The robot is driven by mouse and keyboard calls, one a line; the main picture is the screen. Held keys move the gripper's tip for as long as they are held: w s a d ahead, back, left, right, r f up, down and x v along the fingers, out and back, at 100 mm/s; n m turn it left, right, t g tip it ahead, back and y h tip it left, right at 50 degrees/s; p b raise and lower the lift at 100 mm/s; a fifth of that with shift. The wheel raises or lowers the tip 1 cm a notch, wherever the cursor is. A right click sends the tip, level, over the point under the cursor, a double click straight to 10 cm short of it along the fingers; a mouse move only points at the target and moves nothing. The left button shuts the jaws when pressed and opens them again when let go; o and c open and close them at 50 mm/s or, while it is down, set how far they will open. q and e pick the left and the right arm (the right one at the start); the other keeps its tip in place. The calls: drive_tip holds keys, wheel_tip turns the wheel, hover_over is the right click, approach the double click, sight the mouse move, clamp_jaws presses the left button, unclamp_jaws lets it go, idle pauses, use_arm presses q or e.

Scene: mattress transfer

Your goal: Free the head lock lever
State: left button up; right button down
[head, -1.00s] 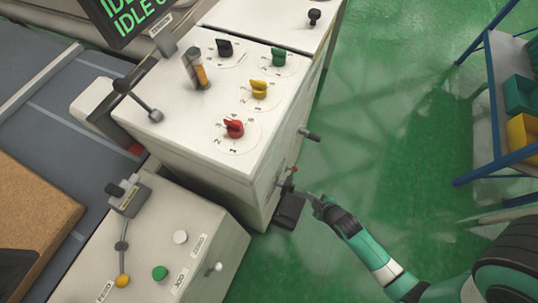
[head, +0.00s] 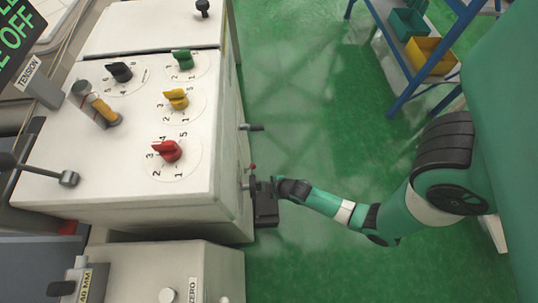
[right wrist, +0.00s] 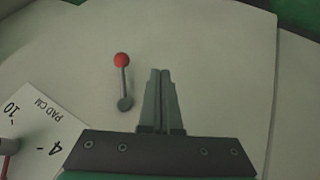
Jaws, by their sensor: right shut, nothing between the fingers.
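A small lever with a red ball (right wrist: 121,61) and a dark stem stands out on the pale machine panel in the right wrist view. I take it for the head lock lever; its red ball is above its dark pivot end. In the head view a tiny red tip (head: 252,167) shows on the cabinet's right side. My right gripper (right wrist: 161,75) is shut and empty, its fingers just right of the lever with a visible gap in the picture. In the head view the right gripper (head: 254,188) is close against the cabinet side, partly hidden. My left gripper is out of view.
A dark peg (head: 252,127) juts from the cabinet (head: 120,190) side. A PAD CM dial plate (right wrist: 38,128) lies left of my fingers. A blue rack (head: 405,100) with bins stands at upper right. Green floor (head: 300,110) between is clear.

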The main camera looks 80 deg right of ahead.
sight(250, 168)
use_arm(q)
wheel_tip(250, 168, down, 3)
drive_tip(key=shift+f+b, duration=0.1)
drive_tip(key=shift+b, duration=0.95)
use_arm(e)
drive_tip(key=w+d+f, duration=0.1)
drive_tip(key=w+d, duration=0.2)
drive_tip(key=d, duration=0.1)
drive_tip(key=shift+w+d+f, duration=0.25)
drive_tip(key=shift+w+f, duration=0.1)
drive_tip(key=shift+f, duration=0.05)
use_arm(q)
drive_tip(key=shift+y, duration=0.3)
